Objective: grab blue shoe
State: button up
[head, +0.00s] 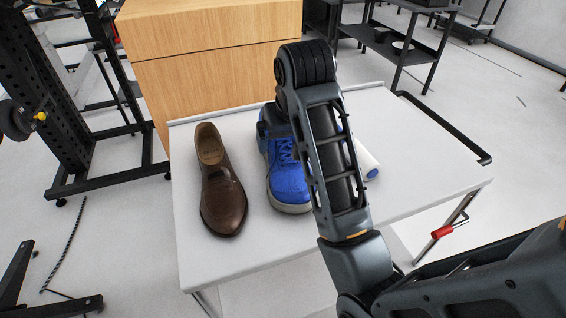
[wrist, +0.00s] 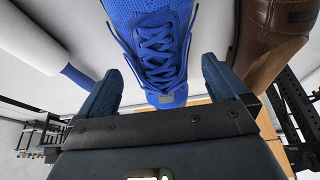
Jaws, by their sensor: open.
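The blue shoe (head: 287,178) stands on the white table, toe toward the front, its right side partly hidden behind my arm. In the wrist view the shoe (wrist: 155,40) shows blue laces and its tongue, and lies between my two fingers. My gripper (wrist: 162,70) is open, with one finger on each side of the shoe's heel end. A gap shows on both sides, and I cannot tell whether either finger touches it. In the head view my gripper is mostly hidden behind my arm, near the shoe's heel.
A brown leather shoe (head: 222,195) stands left of the blue shoe, close to one finger in the wrist view (wrist: 270,40). A white cylinder with a blue end (head: 368,163) lies to the right. The white table (head: 270,245) is clear in front. A wooden cabinet (head: 215,85) stands behind.

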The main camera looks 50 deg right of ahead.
aim_at(285, 147)
jog(key=shift+d+b+x, duration=0.1)
jog(key=shift+b+x, duration=0.5)
jog(key=shift+x, duration=0.55)
jog(key=shift+d+b+x, duration=0.15)
jog(key=shift+b+x, duration=0.4)
jog(key=shift+x, duration=0.6)
jog(key=shift+r, duration=0.1)
jog(key=shift+c, duration=0.3)
jog(key=c, duration=1.1)
